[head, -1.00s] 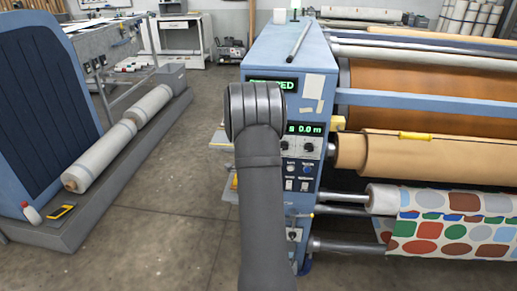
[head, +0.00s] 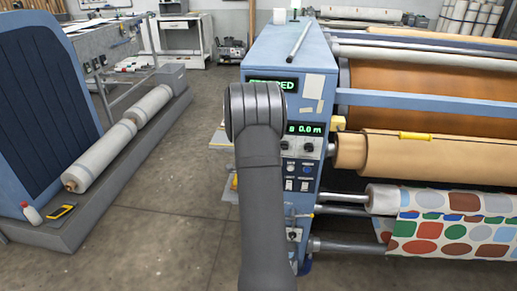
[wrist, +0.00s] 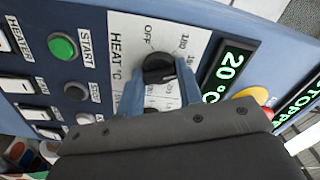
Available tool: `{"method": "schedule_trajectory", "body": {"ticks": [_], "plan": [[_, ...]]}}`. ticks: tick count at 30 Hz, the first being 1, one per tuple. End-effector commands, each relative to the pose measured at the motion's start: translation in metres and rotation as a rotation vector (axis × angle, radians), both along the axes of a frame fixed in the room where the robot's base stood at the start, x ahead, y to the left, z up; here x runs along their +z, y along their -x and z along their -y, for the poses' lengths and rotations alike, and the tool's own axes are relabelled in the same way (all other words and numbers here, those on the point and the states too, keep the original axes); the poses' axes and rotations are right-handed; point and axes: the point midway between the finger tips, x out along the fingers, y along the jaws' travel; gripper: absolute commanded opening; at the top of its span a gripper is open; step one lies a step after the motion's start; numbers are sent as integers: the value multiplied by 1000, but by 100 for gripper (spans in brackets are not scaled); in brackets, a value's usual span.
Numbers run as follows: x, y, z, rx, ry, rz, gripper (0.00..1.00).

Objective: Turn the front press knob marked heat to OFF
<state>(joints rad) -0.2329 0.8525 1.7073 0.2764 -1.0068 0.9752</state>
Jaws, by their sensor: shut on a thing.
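The heat knob (wrist: 158,69) is a black dial on a white plate in the wrist view. The plate reads HEAT °C, with OFF at its top and numbers round the dial. My gripper (wrist: 159,86) is shut on the knob, with one blue-grey finger on either side of it. The knob's pointer is hard to make out, so I cannot tell its exact setting. In the head view my arm hides the gripper and this knob at the front of the blue press cabinet (head: 290,52).
A green display (wrist: 230,72) reads 20 °C beside the knob. A green START button (wrist: 63,46), a grey button (wrist: 75,91) and a red and yellow button (wrist: 260,98) are close by. Rollers with patterned fabric (head: 455,222) are at the right.

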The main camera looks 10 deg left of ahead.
Motion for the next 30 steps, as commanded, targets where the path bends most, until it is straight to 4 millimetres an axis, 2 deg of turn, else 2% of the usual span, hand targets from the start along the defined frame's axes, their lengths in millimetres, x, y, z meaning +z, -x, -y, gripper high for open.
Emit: {"method": "schedule_trajectory", "body": {"ticks": [30], "plan": [[0,0,0,0,924,0,10]]}}
